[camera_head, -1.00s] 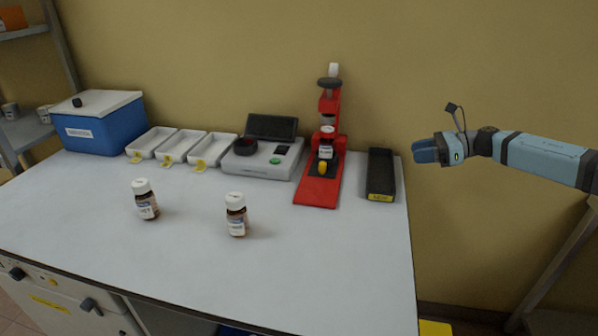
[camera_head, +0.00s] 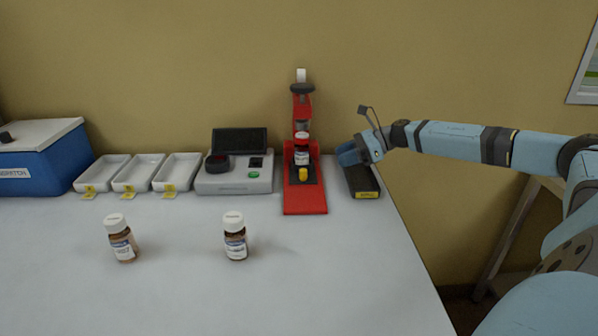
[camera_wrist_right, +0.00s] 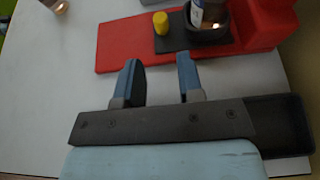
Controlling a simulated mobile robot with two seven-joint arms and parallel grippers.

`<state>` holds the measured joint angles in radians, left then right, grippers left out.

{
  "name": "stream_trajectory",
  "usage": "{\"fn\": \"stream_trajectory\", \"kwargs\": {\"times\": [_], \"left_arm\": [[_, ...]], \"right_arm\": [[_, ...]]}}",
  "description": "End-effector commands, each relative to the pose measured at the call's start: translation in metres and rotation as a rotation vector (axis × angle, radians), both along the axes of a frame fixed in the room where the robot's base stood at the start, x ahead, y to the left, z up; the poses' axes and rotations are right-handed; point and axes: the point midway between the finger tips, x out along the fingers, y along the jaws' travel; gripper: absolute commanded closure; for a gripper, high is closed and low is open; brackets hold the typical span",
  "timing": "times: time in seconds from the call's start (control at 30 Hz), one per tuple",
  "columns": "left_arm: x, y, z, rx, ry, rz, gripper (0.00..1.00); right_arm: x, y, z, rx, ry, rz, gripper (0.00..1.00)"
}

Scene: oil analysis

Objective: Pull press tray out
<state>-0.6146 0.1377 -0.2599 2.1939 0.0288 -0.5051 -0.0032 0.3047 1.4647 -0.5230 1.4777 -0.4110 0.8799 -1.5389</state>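The red press (camera_head: 304,200) stands at the back right of the table. Its dark press tray (camera_head: 291,179) carries a yellow knob (camera_head: 303,174), and a bottle with a white cap (camera_head: 302,152) stands on it under the press head. The right wrist view shows the tray (camera_wrist_right: 176,44), the yellow knob (camera_wrist_right: 160,23) and part of the bottle (camera_wrist_right: 208,12). My right gripper (camera_head: 346,153) is right of the press, over the black bin. In the right wrist view its two blue fingers (camera_wrist_right: 160,76) are apart with nothing between them, short of the red base. My left gripper is not in view.
A black bin (camera_head: 367,193) stands right of the press. An analyser (camera_head: 240,184), several white trays (camera_head: 137,177) and a blue box (camera_head: 45,170) line the back. Two brown bottles stand in front, one left (camera_head: 122,240) and one central (camera_head: 235,240).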

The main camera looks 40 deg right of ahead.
Motion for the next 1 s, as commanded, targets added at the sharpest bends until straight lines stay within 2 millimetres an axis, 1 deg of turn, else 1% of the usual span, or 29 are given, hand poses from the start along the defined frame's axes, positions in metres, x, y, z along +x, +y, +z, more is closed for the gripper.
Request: {"fn": "stream_trajectory", "kwargs": {"times": [0.03,0.3,0.5,0.7,1.0], "left_arm": [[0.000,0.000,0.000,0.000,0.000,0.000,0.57],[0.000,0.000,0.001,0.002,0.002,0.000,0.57],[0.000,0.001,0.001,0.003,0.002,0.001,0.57],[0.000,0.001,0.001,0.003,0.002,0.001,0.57],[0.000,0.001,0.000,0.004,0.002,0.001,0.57]], "right_arm": [[0.006,0.008,-0.002,0.005,-0.005,0.002,0.65],[0.041,0.050,-0.023,0.004,-0.006,0.004,0.65],[0.061,0.073,-0.037,0.002,-0.003,0.003,0.65],[0.071,0.084,-0.044,0.000,-0.003,0.001,0.65],[0.072,0.086,-0.046,0.000,-0.001,0.000,0.65]]}}
